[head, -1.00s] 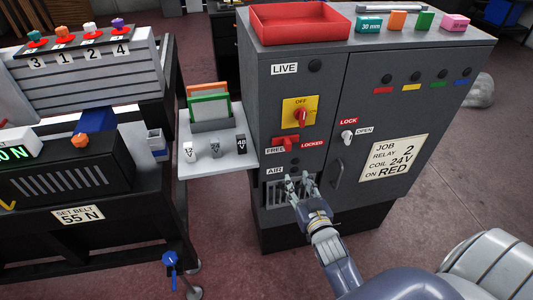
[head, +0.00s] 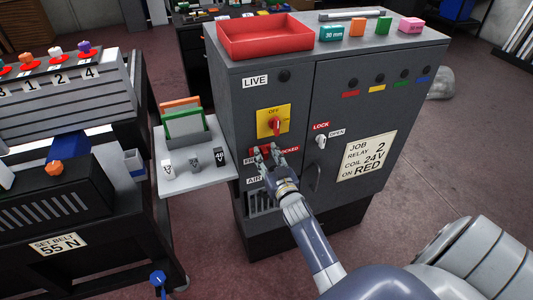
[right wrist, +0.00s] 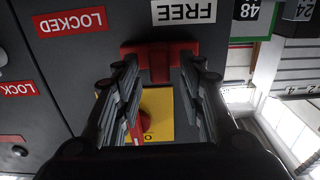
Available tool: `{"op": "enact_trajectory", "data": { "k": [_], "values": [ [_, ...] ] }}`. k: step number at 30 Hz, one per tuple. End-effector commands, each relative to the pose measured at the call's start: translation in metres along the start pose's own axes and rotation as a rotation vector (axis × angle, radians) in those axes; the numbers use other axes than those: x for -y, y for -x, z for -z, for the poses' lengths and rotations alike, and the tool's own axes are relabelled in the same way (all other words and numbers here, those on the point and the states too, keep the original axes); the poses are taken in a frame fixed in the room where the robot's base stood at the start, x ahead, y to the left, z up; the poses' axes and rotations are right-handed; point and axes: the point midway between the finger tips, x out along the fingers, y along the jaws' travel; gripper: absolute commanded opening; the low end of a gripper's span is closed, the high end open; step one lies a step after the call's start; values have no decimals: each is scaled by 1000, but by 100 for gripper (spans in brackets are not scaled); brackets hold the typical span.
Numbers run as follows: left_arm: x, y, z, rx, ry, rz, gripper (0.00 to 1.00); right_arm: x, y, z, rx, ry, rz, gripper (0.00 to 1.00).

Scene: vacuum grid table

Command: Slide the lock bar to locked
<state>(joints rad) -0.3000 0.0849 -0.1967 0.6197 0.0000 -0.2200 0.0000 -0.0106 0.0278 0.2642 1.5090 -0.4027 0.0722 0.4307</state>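The red lock bar (right wrist: 160,50) is on the front of the grey cabinet (head: 350,90). In the right wrist view it lies nearer the FREE label (right wrist: 183,11) than the LOCKED label (right wrist: 70,22). My right gripper (head: 265,150) is in front of it and hides part of it in the head view. In the right wrist view my right gripper (right wrist: 160,75) is open, its two fingers on either side of the bar's short tab, with gaps visible. I cannot tell how deep the fingers reach. My left gripper is not in view.
A yellow plate with a red OFF switch (head: 275,124) sits just above the bar. A LOCK/OPEN knob (head: 321,141) and door handle (head: 317,178) are to the right. A white shelf (head: 195,180) with small blocks juts out at left.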

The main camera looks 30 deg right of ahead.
Motion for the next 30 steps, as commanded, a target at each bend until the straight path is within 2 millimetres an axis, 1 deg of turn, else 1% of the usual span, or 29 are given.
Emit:
{"op": "enact_trajectory", "data": {
  "k": [3,11,12,14,15,16,21,23,30],
  "values": [
    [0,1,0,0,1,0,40,0,-4,0,0,0,0,37],
    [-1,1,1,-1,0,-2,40,0,-5,0,0,0,0,37],
    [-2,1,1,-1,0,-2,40,0,-5,0,1,0,0,28],
    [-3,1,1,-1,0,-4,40,0,-5,0,1,-1,0,14],
    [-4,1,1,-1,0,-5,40,0,-5,0,1,-1,0,5],
    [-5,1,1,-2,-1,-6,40,0,-5,0,1,-1,0,0],
    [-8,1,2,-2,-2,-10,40,0,-5,0,1,0,0,0],
    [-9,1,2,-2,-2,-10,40,-4,-5,0,1,1,0,0],
    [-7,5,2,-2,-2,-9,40,-44,-4,0,3,4,-1,0]
  ]
}}
